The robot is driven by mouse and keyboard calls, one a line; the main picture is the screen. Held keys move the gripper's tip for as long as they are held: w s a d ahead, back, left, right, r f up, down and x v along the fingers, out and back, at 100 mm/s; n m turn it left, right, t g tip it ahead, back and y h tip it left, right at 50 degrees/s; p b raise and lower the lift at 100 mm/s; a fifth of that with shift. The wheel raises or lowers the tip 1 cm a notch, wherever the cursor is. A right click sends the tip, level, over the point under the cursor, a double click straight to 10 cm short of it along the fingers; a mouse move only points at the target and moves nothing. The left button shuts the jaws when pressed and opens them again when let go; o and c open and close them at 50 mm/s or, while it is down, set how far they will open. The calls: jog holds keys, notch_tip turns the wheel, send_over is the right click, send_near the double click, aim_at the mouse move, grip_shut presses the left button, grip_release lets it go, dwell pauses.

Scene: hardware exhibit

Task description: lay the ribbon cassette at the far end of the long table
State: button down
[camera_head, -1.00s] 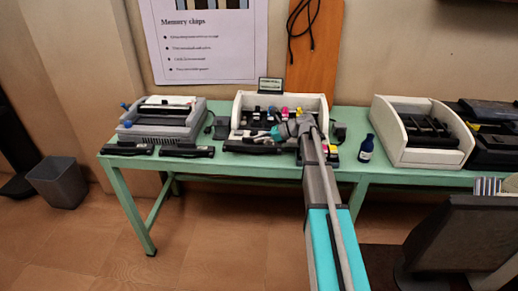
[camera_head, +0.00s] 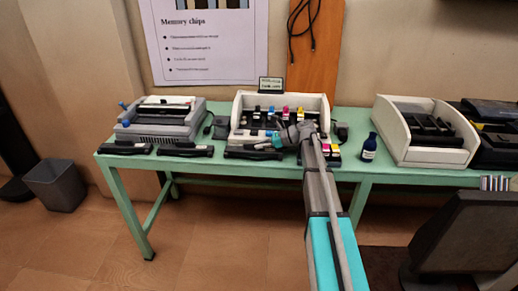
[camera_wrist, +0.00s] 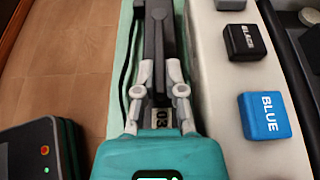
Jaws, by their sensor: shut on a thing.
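A long black ribbon cassette (camera_head: 250,153) is at the front edge of the green long table (camera_head: 222,124), in front of the white tray. In the wrist view the cassette (camera_wrist: 153,40) points straight away from my gripper (camera_wrist: 158,75), whose two fingers are shut on its near end. A tag reading 03 shows between the fingers. In the head view my gripper (camera_head: 277,142) comes in from the right. I cannot tell whether the cassette touches the tabletop. Two similar black cassettes (camera_head: 185,150) (camera_head: 126,147) lie along the front edge to the left.
A grey printer (camera_head: 160,122) stands on the table's left end. The white tray (camera_head: 238,108) of coloured cartridges is behind my gripper, with BLUE (camera_wrist: 264,117) and BLACK blocks close on the right. A blue bottle (camera_head: 369,146) and a white-sided machine (camera_head: 392,130) stand further right.

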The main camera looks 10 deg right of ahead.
jog(key=shift+f, duration=0.2)
jog(key=c, duration=0.7)
grip_release()
jog(key=shift+r, duration=0.1)
jog(key=shift+r, duration=0.1)
jog(key=shift+d+r, duration=0.1)
jog(key=p+v, duration=0.4)
jog(key=v, duration=0.6)
jog(key=shift+d+r, duration=0.2)
jog(key=shift+s+d+r+p, duration=0.15)
jog(key=shift+s+d+p, duration=0.2)
jog(key=shift+d, duration=0.25)
